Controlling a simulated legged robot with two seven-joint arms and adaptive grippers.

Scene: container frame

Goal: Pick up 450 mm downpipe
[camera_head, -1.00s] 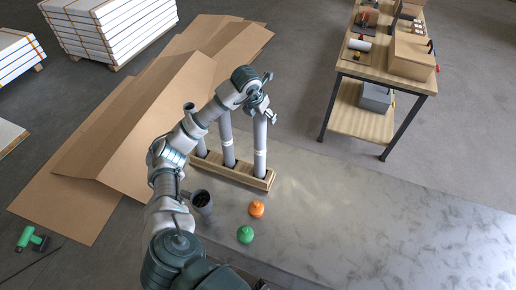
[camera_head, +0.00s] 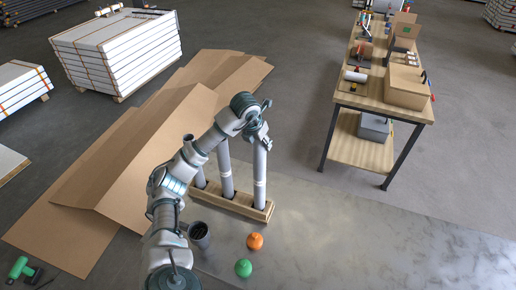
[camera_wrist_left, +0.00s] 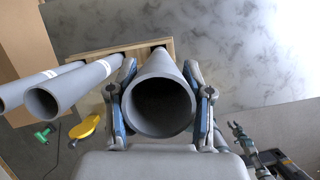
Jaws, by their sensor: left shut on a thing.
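Three grey pipes stand upright in a wooden rack (camera_head: 232,204) in the head view. My left gripper (camera_head: 262,137) is at the top of the rightmost pipe (camera_head: 260,178). In the left wrist view the left gripper (camera_wrist_left: 160,103) has one finger on each side of that pipe's open end (camera_wrist_left: 162,70) and is shut on it. The pipe's foot is still in the rack. The middle pipe (camera_head: 226,168) and the left pipe (camera_head: 199,179) stand beside it, the left one partly hidden by my arm. A blurred part at the lower right of the wrist view may be my right gripper (camera_wrist_left: 240,133).
A dark cup-like pipe piece (camera_head: 200,235), an orange object (camera_head: 255,242) and a green object (camera_head: 243,268) are near the rack. Cardboard (camera_head: 120,140) lies left. A wooden workbench (camera_head: 385,90) stands at the right. The grey sheet right of the rack is clear.

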